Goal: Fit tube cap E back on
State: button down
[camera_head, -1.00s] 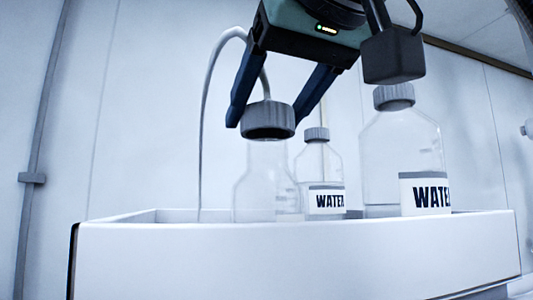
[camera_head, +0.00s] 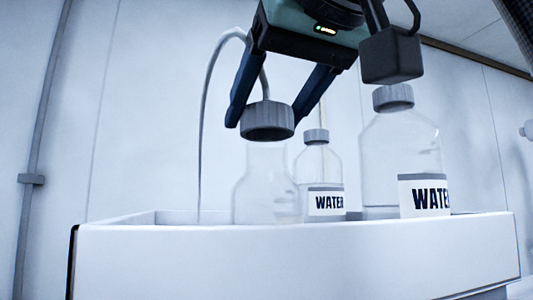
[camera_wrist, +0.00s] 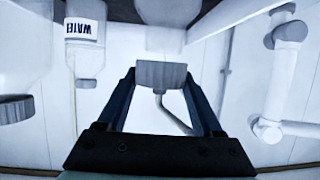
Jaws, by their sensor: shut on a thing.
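A grey ribbed tube cap (camera_head: 267,121) sits at the mouth of a clear, unlabelled bottle (camera_head: 262,190) in the white tray; I cannot tell whether it is seated on the neck. A pale tube (camera_head: 207,100) arches from the cap over to the left and down into the tray. My gripper (camera_head: 268,118) comes from above with its two dark blue fingers on either side of the cap, shut on it. In the wrist view the cap (camera_wrist: 161,75) is between the fingers, with the tube running from it. No letter E is readable.
A white tray (camera_head: 300,258) holds the bottles. A small WATER bottle (camera_head: 320,170) stands behind, and a larger WATER bottle (camera_head: 400,150) stands to the right, both capped. A dark block (camera_head: 391,58) hangs just above the larger bottle's cap. A pale wall is behind.

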jog(key=shift+f, duration=0.15)
jog(key=shift+f+b, duration=0.85)
jog(key=shift+f, duration=0.05)
jog(key=shift+f+b, duration=0.35)
jog(key=shift+f, duration=0.05)
grip_release()
dwell(0.3)
jog(key=shift+r, duration=0.1)
